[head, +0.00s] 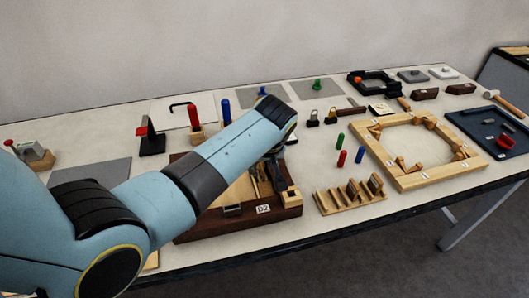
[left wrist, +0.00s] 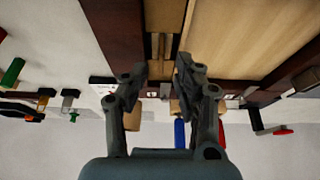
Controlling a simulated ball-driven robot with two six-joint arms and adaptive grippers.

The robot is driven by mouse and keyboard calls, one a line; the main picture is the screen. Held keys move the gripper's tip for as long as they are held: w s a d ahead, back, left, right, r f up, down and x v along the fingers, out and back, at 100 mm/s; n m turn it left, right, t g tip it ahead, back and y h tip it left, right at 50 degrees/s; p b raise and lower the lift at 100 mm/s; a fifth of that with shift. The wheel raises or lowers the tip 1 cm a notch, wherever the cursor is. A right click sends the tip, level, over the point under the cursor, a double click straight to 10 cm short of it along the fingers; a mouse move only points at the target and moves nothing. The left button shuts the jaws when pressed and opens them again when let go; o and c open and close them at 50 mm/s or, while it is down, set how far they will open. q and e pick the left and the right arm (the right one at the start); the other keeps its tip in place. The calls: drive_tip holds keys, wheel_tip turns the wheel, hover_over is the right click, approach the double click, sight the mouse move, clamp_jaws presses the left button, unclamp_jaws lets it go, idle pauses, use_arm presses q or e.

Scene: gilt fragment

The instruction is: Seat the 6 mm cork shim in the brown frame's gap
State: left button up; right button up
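The brown frame (head: 212,226), with a D2 label on its front, lies on the table, partly hidden by my left arm. In the left wrist view its dark brown wood (left wrist: 112,28) borders pale panels. A narrow dark gap with thin tan strips (left wrist: 155,44) shows between them; I cannot tell whether a strip is the 6 mm cork shim. My left gripper (head: 270,172) is over the frame's right part. In the left wrist view its fingertips (left wrist: 161,76) are apart, on either side of the gap's line, with nothing clearly held. My right gripper is out of view.
A wooden rack (head: 338,205) with several upright brown pieces stands right of the frame. Red, blue and green pegs (head: 341,158) stand behind it. A large pale wooden frame (head: 430,181) and a dark blue tray (head: 480,128) lie farther right. Bare table shows around the rack.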

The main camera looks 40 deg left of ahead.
use_arm(q)
drive_tip(key=v, duration=0.9)
drive_tip(key=shift+r, duration=0.2)
drive_tip(key=shift+s, duration=0.15)
